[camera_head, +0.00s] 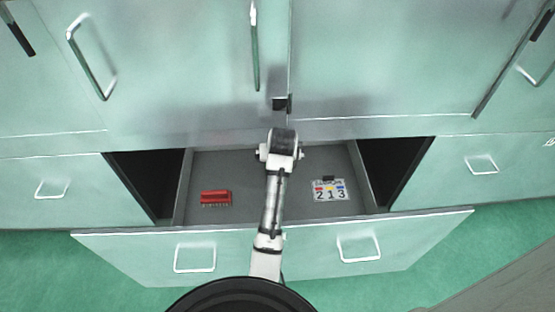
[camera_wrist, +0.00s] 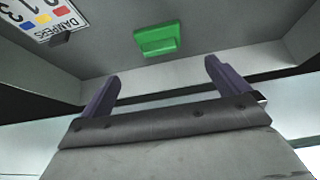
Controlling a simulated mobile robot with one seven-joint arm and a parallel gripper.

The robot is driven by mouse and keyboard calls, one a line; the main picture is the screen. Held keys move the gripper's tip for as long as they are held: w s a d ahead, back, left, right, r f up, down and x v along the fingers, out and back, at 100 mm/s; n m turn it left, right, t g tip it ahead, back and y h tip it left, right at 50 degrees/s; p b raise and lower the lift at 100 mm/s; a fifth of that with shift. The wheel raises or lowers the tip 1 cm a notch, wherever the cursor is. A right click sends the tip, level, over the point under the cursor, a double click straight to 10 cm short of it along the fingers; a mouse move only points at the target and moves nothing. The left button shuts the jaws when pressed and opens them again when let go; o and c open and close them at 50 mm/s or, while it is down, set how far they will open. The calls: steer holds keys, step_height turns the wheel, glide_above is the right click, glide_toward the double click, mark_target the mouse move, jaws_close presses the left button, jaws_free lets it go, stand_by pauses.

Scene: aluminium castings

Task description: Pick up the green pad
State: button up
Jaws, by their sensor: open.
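The green pad (camera_wrist: 157,40) is a small block with a raised, lighter middle. It lies on the grey drawer floor near one drawer wall, in the upper middle of the wrist view. In the head view I cannot see it; my arm covers the middle of the drawer. My gripper (camera_wrist: 162,70) is open and empty, its two purple-grey fingers spread wide. In the wrist view the pad shows beyond the fingertips, between their lines, apart from both fingers.
The open drawer (camera_head: 240,160) also holds a red brush-like block (camera_head: 215,198) at left and a white placard (camera_head: 331,194) reading 213 at right, with a small black piece (camera_head: 328,178) at its edge. Closed green cabinet doors (camera_head: 180,70) rise behind the drawer.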

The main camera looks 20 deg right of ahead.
steer(key=x, duration=0.6)
steer(key=shift+w+f+p, duration=0.15)
steer(key=shift+f+p, duration=0.15)
steer(key=shift+d+p+x, duration=0.1)
steer(key=shift+p+x, duration=0.25)
steer(key=shift+x, duration=1.05)
steer(key=shift+d+p+x, duration=0.15)
steer(key=shift+p+x, duration=0.2)
steer(key=shift+x, duration=1)
steer(key=shift+w+r, duration=0.1)
steer(key=shift+c, duration=0.3)
steer(key=c, duration=0.9)
steer(key=shift+o, duration=0.2)
steer(key=shift+r, duration=0.1)
steer(key=shift+s+a+r, duration=0.15)
steer(key=shift+s+r, duration=0.3)
steer(key=shift+s, duration=0.15)
steer(key=s+a+r+b, duration=0.1)
steer(key=s+r, duration=0.2)
steer(key=s, duration=0.3)
steer(key=s+a+r+b, duration=0.1)
steer(key=s+a+r, duration=0.1)
steer(key=s+r, duration=0.2)
steer(key=shift+s+a, duration=0.3)
steer(key=shift+s, duration=0.85)
